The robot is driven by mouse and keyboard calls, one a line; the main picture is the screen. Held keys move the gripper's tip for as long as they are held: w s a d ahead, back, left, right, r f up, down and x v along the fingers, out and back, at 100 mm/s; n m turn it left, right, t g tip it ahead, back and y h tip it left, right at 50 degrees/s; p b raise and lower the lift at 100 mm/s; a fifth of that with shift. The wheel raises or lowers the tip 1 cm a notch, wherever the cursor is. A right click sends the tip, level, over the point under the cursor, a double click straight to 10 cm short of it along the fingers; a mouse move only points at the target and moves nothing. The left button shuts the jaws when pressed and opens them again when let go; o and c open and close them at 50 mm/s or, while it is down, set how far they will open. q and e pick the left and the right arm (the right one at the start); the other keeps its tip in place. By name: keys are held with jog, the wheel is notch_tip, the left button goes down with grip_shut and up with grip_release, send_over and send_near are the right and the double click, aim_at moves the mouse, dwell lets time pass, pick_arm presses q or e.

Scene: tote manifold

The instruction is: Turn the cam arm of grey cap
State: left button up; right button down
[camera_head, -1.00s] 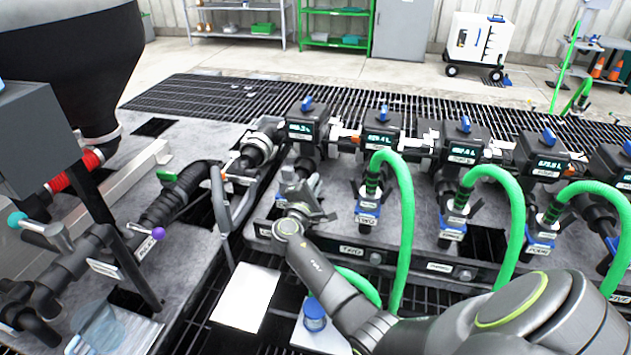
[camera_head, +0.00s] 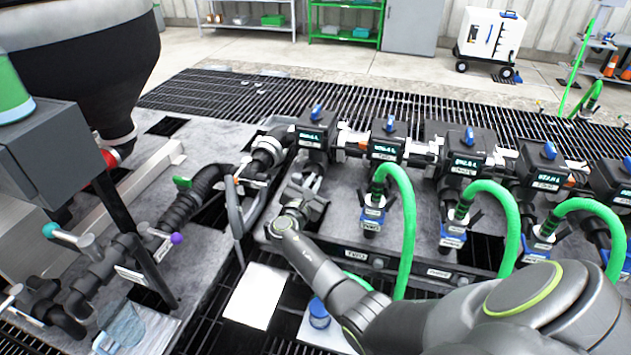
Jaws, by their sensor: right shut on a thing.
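My right gripper (camera_head: 300,190) reaches in from the lower right to the leftmost outlet of the manifold, below the first meter (camera_head: 312,133). It is shut on a cam arm at the grey cap (camera_head: 313,205). The cap is small and dark grey here and partly hidden by the gripper and wrist, so the cam arm's exact angle cannot be told. My left gripper is not in view.
Green hoses (camera_head: 402,215) with blue couplings rise from the outlets to the right, close to my right arm. A white sheet (camera_head: 256,296) and a blue-lidded jar (camera_head: 318,313) lie in front. A black pipe with valves (camera_head: 100,270) stands left.

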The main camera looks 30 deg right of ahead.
jog(key=shift+n, duration=0.3)
jog(key=c, duration=1.5)
grip_release()
